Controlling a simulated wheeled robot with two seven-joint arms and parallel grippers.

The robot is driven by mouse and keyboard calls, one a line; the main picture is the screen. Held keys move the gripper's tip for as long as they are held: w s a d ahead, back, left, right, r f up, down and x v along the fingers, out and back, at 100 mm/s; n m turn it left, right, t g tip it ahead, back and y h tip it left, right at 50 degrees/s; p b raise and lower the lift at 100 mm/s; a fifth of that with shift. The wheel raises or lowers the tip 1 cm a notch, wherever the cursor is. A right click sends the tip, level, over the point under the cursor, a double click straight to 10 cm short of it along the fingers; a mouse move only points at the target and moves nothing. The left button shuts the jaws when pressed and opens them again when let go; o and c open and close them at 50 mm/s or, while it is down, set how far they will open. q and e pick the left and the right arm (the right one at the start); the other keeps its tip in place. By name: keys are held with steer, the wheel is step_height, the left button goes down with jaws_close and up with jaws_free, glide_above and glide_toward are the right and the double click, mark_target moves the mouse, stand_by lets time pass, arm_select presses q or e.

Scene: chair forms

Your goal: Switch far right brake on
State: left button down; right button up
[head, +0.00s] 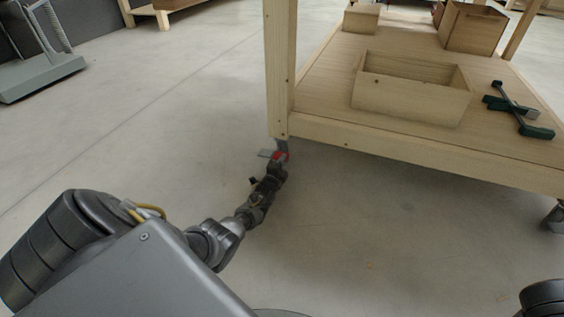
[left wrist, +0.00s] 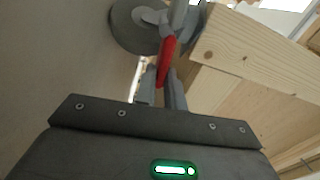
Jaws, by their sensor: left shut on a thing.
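A red brake lever (head: 281,156) sits on the caster under the near left corner post of the wooden table (head: 420,150). The lever also shows in the left wrist view (left wrist: 166,60), below the grey caster wheel (left wrist: 130,25). My left gripper (head: 276,166) reaches in low from the left. Its fingers are shut on the red lever, one on each side. The exact lever angle is hard to tell. Part of the caster is hidden behind the gripper and the table. My right gripper is not in view.
Another caster (head: 556,216) stands under the table's right side. On the lower shelf are an open wooden box (head: 410,100), green-and-black clamps (head: 515,108) and further boxes. A grey cart (head: 40,75) stands at the upper left. The floor between is clear.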

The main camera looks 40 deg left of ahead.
arm_select(q)
steer(key=shift+f+m+b, duration=0.3)
steer(key=shift+f+m, duration=0.2)
steer(key=shift+m, duration=0.6)
steer(key=shift+f+m, duration=0.35)
steer(key=shift+m, duration=0.45)
steer(key=shift+b, duration=0.3)
steer(key=c, duration=1.5)
jaws_free()
